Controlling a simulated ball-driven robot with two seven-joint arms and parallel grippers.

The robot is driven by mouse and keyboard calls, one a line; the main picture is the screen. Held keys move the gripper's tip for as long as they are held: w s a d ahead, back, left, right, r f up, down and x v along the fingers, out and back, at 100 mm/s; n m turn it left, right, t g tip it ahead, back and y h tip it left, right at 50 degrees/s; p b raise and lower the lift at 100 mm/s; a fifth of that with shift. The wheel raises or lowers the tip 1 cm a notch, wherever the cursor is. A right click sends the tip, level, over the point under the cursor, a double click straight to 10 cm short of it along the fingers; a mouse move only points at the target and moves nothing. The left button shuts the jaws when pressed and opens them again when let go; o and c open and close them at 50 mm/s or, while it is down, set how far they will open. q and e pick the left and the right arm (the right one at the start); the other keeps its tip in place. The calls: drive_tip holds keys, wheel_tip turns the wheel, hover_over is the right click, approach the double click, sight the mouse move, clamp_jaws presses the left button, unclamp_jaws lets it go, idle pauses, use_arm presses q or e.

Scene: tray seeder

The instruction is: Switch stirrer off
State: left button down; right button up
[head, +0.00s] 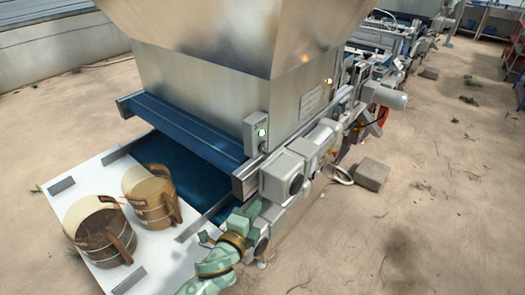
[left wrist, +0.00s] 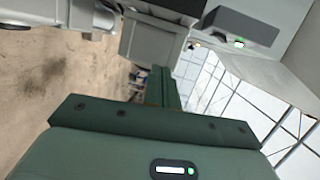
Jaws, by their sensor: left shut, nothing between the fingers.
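A box with a green light also shows at the upper right of the left wrist view (left wrist: 239,42). A second small light (head: 328,82) shows farther along the hopper; I cannot tell which control is the stirrer's. My left gripper (head: 250,210) is low beside the machine's near corner, below the switch box and apart from it. Its shut, empty fingers (left wrist: 165,88) show in the left wrist view. My right gripper is not in view.
Two wooden buckets (head: 104,238) (head: 150,196) stand on a white platform (head: 65,205) at the left. A grey motor housing (head: 284,175) juts out close to my left gripper. A stone block (head: 371,174) lies on the sandy floor, which is mostly open at the right.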

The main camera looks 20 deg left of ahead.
sight(263, 146)
use_arm(q)
wheel_tip(263, 146, up, 8)
drive_tip(key=w+d+m+t, duration=0.1)
drive_tip(key=m, duration=0.1)
drive_tip(key=shift+r+t+h+p, duration=0.25)
drive_tip(key=shift+t+h+p, duration=0.05)
drive_tip(key=shift+t+h, duration=0.1)
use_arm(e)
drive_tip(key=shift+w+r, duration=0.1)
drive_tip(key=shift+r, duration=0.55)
use_arm(q)
drive_tip(key=shift+w, duration=0.1)
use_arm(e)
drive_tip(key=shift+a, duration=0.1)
use_arm(q)
drive_tip(key=w, duration=0.6)
drive_tip(key=w+d, duration=0.1)
drive_tip(key=w, duration=0.3)
drive_tip(key=shift+r, duration=0.1)
drive_tip(key=a, duration=0.2)
drive_tip(key=w+a, duration=0.1)
drive_tip(key=shift+w+a+r, duration=0.1)
drive_tip(key=shift+a+r, duration=0.2)
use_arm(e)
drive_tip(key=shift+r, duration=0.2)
